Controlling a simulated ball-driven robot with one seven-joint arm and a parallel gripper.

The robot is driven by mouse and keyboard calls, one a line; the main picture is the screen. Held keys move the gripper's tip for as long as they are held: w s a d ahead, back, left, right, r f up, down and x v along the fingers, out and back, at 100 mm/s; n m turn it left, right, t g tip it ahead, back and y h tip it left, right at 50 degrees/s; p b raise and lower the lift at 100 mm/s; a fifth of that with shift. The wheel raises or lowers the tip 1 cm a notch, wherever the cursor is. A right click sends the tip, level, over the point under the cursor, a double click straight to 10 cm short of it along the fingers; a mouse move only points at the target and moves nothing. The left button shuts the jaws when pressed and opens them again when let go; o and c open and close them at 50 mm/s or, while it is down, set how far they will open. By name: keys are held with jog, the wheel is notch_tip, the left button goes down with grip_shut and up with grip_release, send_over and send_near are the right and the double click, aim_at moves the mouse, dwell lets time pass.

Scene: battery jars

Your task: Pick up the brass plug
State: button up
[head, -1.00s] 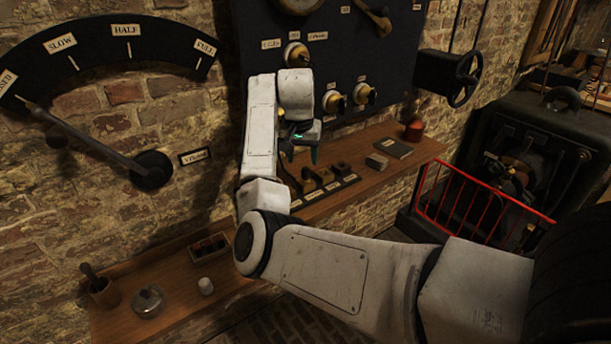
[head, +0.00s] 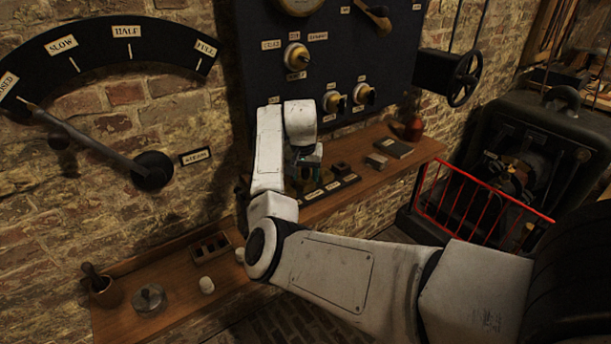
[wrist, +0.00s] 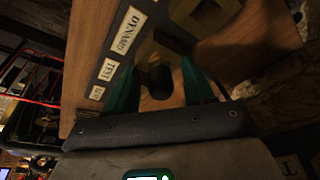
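The labelled plug board (head: 330,188) lies on the wooden shelf under the dark panel. My gripper (head: 308,172) is low over this board, and its arm hides much of the board's left part. In the wrist view, the two green fingers of my gripper (wrist: 160,88) are spread. A dark, round-ended piece (wrist: 157,80) stands between them, with gaps visible at its sides. It may be the plug's grip, but it is too dark to show brass. Labels reading DYNAMO and TEST (wrist: 109,69) are to the left of the fingers.
A small dark block (head: 376,161), a book (head: 394,147) and a reddish flask (head: 413,129) stand farther right on the shelf. Panel knobs (head: 334,102) are close above. A lower shelf holds a compartment box (head: 210,247), a white piece (head: 206,285) and a metal disc (head: 149,298).

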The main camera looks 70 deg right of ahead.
grip_shut()
jog(key=shift+r, duration=0.15)
